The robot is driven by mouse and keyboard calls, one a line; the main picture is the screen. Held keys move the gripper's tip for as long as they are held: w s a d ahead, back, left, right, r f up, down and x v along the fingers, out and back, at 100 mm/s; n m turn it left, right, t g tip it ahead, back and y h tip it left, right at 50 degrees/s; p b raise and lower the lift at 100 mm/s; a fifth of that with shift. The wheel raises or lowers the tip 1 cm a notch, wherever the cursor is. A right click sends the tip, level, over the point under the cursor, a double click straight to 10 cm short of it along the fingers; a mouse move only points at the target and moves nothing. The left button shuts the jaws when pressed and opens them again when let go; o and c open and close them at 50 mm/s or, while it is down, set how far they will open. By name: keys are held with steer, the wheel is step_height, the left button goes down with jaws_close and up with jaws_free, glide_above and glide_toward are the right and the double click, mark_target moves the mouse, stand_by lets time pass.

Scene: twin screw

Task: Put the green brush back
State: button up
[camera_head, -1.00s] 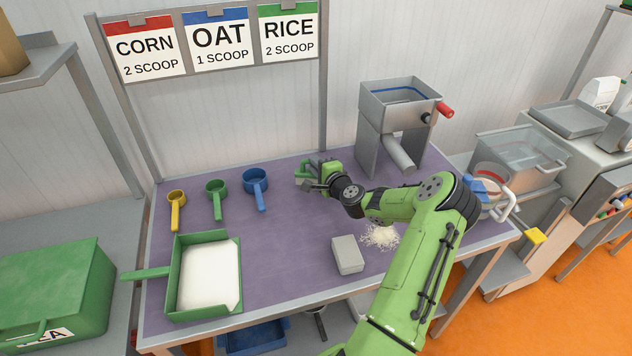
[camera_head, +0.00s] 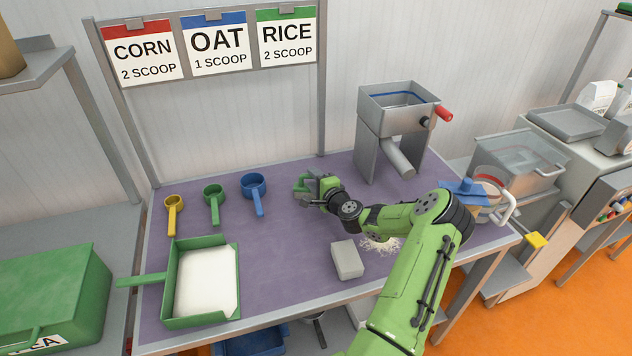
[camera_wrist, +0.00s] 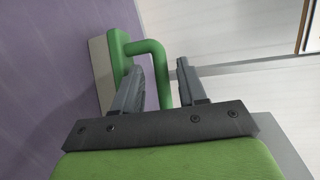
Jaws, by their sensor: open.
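The green brush (camera_head: 299,182) stands on the purple table near its back edge, partly hidden by my gripper in the head view. In the wrist view it shows a green body (camera_wrist: 116,62) with a pale strip along its left side and a bent green handle (camera_wrist: 160,72). My gripper (camera_wrist: 160,70) is open. Its two grey fingers lie on either side of part of the handle in the wrist view; I cannot tell whether they touch it. In the head view my gripper (camera_head: 308,189) is right at the brush.
Yellow (camera_head: 173,207), green (camera_head: 213,200) and blue (camera_head: 254,188) scoops lie left of my gripper. A green pan (camera_head: 168,285) holds white material. A grey block (camera_head: 347,260) and a pale pile (camera_head: 380,246) lie in front. A metal mill (camera_head: 368,140) stands at back right.

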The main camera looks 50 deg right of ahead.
steer(key=shift+s+r, duration=0.2)
steer(key=v, duration=1.2)
steer(key=w+a+r+n+g+y, duration=0.2)
steer(key=a+n+g+y, duration=0.2)
steer(key=a+n, duration=0.6)
steer(key=w+a+r+n+g+y, duration=0.2)
steer(key=a+n+g+y, duration=0.3)
steer(key=a, duration=0.9)
steer(key=s+a+r+n+h, duration=0.2)
steer(key=s+a+r+n, duration=0.2)
steer(key=s, duration=0.6)
steer(key=s+a+r+n+h, duration=0.1)
steer(key=s+a+r+n, duration=0.2)
steer(key=s+a+r, duration=0.4)
steer(key=s+r, duration=0.1)
steer(key=s, duration=0.2)
steer(key=shift+s+a+n+g+h, duration=0.3)
steer(key=shift+a+n+h, duration=0.05)
steer(key=shift+n+h, duration=0.05)
step_height(320, 180, up, 3)
steer(key=p, duration=0.3)
steer(key=shift+r, duration=0.1)
